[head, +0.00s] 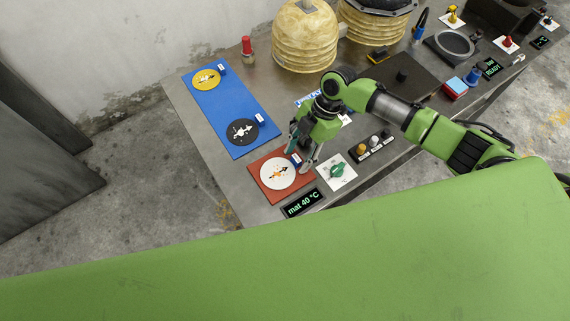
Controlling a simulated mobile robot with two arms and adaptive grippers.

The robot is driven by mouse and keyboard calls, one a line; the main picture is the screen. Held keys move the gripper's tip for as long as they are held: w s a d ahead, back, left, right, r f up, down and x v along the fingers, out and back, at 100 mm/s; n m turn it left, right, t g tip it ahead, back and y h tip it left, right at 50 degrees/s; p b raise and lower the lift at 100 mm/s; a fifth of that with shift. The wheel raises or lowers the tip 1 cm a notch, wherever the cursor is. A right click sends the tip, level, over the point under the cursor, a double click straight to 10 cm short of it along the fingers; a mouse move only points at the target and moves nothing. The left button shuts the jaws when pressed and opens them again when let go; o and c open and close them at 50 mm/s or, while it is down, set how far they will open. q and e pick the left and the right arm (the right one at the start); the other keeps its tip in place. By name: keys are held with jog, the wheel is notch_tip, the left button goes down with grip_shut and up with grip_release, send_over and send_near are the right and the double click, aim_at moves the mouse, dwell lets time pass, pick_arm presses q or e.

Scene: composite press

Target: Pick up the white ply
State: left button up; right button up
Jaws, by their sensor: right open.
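The white ply (276,175) is a round white disc with an orange and black mark at its middle. It lies flat on a red-brown mat (264,191) near the table's front left corner. My right gripper (299,161) is open, its fingers pointing down at the upper right edge of the mat, close beside the white ply. I cannot tell whether a fingertip touches the ply. A small white and blue tag on the mat is partly hidden by the fingers. My left gripper is not in view.
A blue mat (226,108) holds a yellow disc (206,79) and a black disc (242,131). A green knob (338,171) and a "mat 40 °C" display (302,203) sit close to the gripper. Ribbed yellowish cylinders (305,37) stand at the back, with a red-topped post (247,47) nearby.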

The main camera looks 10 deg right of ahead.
jog(key=c, duration=1.2)
